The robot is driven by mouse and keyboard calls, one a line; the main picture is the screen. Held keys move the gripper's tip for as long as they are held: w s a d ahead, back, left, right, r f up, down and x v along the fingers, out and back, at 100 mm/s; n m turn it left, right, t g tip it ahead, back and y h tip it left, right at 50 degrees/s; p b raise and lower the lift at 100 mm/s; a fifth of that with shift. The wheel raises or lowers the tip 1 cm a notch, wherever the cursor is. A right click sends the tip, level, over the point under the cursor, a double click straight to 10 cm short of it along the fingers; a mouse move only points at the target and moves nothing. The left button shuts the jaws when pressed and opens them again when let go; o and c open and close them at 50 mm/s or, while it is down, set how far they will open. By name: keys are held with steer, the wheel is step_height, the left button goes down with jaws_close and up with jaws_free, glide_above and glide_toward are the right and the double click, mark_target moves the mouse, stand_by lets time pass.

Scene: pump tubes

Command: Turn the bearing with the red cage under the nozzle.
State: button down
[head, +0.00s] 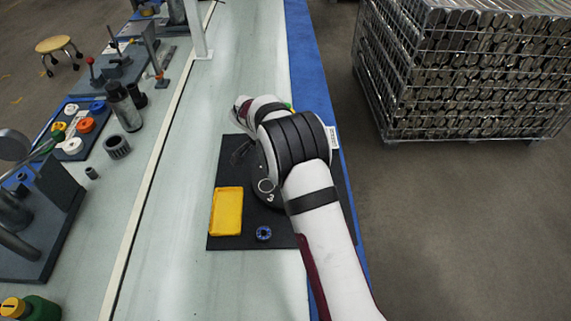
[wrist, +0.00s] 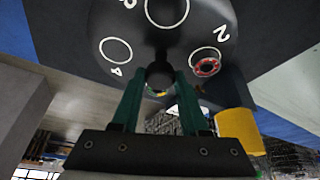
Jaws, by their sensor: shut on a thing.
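A round black turntable (wrist: 120,25) with white rings and numbers fills the top of the wrist view; part of it shows beside my arm in the head view (head: 268,205). The bearing with the red cage (wrist: 207,67) lies in the ring beside number 2, right of my gripper. My gripper (wrist: 159,77) is shut on a dark round knob (wrist: 160,72) by the turntable, its green fingers on either side. In the head view my arm hides the gripper and the red bearing. I cannot make out the nozzle clearly; a yellow round part (wrist: 240,130) shows at right.
A yellow tray (head: 226,211) and a blue-caged bearing (head: 263,233) lie on the black mat (head: 230,243). Left, across a pale rail, stand a dark bottle (head: 124,106), a board with coloured rings (head: 86,125) and metal fixtures. A wire crate (head: 470,75) stands right.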

steer(key=shift+w+m+g, duration=0.1)
steer(key=shift+m+g, duration=0.6)
steer(key=shift+m, duration=1.1)
steer(key=shift+m+g, duration=0.3)
steer(key=shift+m, duration=0.4)
steer(key=shift+c, duration=2.1)
jaws_free()
steer(key=v, duration=1.2)
steer(key=shift+a, duration=0.2)
